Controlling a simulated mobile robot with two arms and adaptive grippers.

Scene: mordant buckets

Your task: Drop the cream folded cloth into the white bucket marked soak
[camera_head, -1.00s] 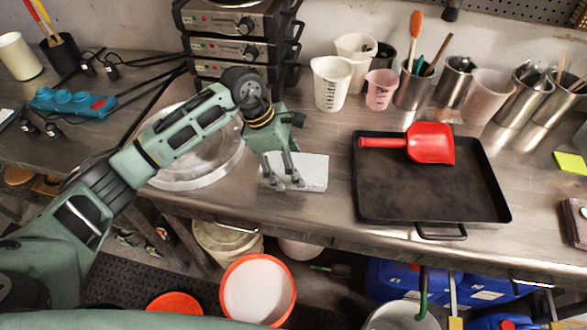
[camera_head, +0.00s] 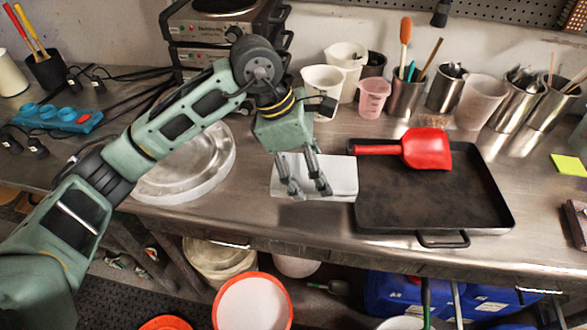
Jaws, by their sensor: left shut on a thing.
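The cream folded cloth (camera_head: 343,172) shows as a pale, flat rectangle over the front part of the metal bench. My left gripper (camera_head: 308,188) points down at it and is shut on it, its fingers in front of the cloth. The cloth's right edge reaches the left rim of the dark tray in the picture. Below the bench are a pale bucket (camera_head: 218,262), an orange-rimmed bucket with a white inside (camera_head: 252,305) and a white one (camera_head: 402,324) cut off at the bottom edge. I can read no "soak" mark on any. My right gripper is out of view.
The dark tray (camera_head: 430,200) holds a red scoop (camera_head: 427,150). A round pale dish (camera_head: 190,178) is left of the gripper. Cups and metal pots line the back. The bench's front edge (camera_head: 330,250) lies between the gripper and the buckets.

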